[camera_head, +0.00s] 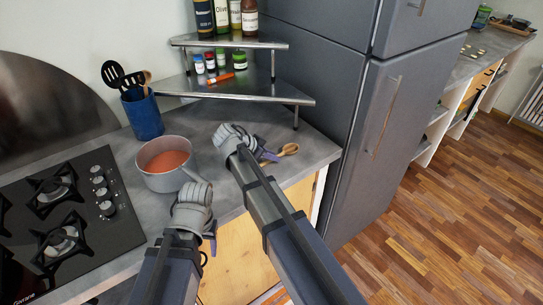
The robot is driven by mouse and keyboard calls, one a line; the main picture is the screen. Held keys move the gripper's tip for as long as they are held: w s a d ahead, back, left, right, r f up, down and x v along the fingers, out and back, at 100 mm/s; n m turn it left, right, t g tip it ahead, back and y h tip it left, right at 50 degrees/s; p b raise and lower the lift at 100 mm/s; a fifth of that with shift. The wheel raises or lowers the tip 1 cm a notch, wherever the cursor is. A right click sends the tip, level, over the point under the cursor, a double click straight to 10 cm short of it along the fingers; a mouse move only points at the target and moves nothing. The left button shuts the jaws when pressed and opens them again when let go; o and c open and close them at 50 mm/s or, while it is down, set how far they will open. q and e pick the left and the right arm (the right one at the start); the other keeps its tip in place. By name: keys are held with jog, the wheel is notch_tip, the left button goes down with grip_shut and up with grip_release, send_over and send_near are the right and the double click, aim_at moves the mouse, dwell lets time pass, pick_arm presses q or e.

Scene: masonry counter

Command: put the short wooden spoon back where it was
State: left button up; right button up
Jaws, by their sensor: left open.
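A short wooden spoon (288,150) shows at the right part of the grey counter, its bowl end to the right. Its handle runs left to the fingers of my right gripper (266,156), which are partly hidden behind my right wrist. I cannot tell whether these fingers are closed on the handle, or whether the spoon touches the counter. My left gripper (212,231) is open near the counter's front edge, in front of the pot, mostly hidden by its own wrist. A blue utensil holder (143,115) stands at the back left with black utensils and a wooden-handled one in it.
A pot (167,167) of red-orange soup stands between the hob (65,225) and my grippers. A two-level metal corner shelf (245,89) holds bottles, small jars and an orange item. A grey fridge (350,110) stands right of the counter. Bare counter lies behind my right gripper.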

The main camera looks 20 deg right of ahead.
jog(key=shift+o, duration=1.3)
jog(key=p+v, duration=0.4)
jog(key=v, duration=0.2)
jog(key=shift+w+a, duration=0.1)
jog(key=shift+a, duration=0.1)
jog(key=shift+s+a+r+p, duration=0.25)
jog(key=shift+a+r+p, duration=0.15)
jog(key=shift+a+p, duration=0.2)
